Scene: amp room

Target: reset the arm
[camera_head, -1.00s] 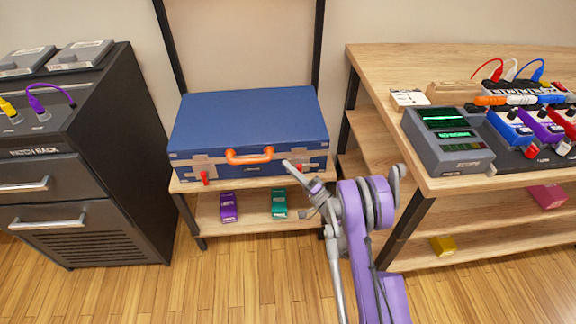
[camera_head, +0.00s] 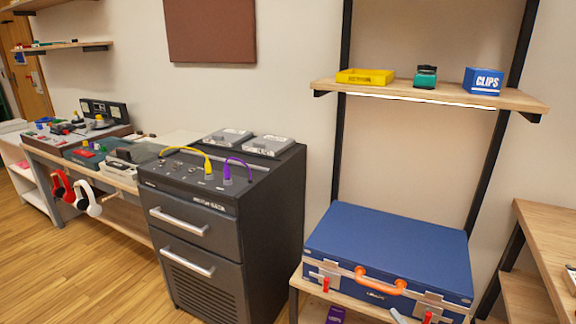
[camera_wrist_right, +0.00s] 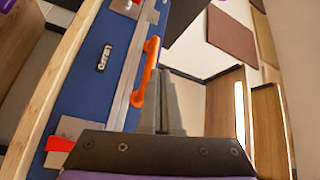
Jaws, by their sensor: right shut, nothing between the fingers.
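My right gripper (camera_head: 398,316) shows only as a small grey tip at the bottom edge of the head view, in front of the blue case (camera_head: 390,242). In the right wrist view its fingers (camera_wrist_right: 163,95) are together with nothing between them. The orange handle (camera_wrist_right: 146,72) of the case appears just left of the fingers there. The case is closed and lies flat on a low wooden shelf; its handle (camera_head: 380,281) faces front. The rest of my right arm is hidden from the head view. My left gripper is not in view.
A dark rack cabinet (camera_head: 222,220) with yellow and purple cables stands left of the case. A shelf above (camera_head: 425,93) holds a yellow tray (camera_head: 365,77), a green item and a blue CLIPS box (camera_head: 483,81). A wooden table (camera_head: 545,235) is at right. Floor is clear at lower left.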

